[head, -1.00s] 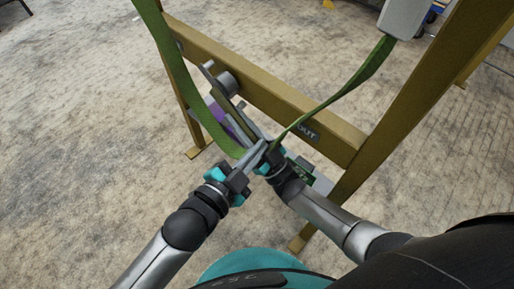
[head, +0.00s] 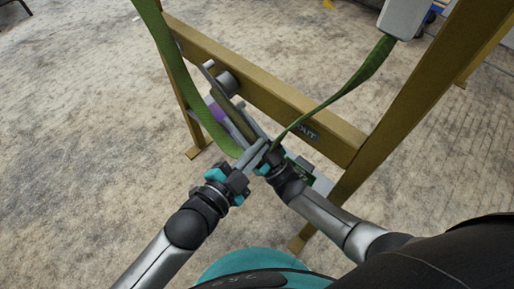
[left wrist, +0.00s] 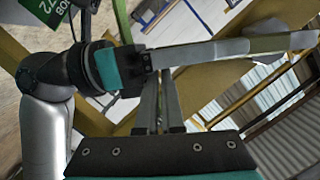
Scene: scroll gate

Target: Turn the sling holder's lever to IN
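A grey bar (head: 211,76), which looks like the lever, lies tilted by a round grey hub (head: 229,83) on the ochre beam (head: 265,96). The beam carries an "OUT" label (head: 305,133). A green sling (head: 182,82) hangs in a loop down to the grippers. My left gripper (head: 262,149) reaches up from the lower left; its fingers also show in the left wrist view (left wrist: 160,90). My right gripper (head: 254,130) points up-left beside the bar; in the left wrist view its long pale fingers point right (left wrist: 200,54). Overlap hides what either holds.
A purple part (head: 219,112) sits behind the bar, below the beam. A slanted ochre post (head: 405,95) stands at right, and a pale grey block (head: 403,17) hangs at the sling's upper end.

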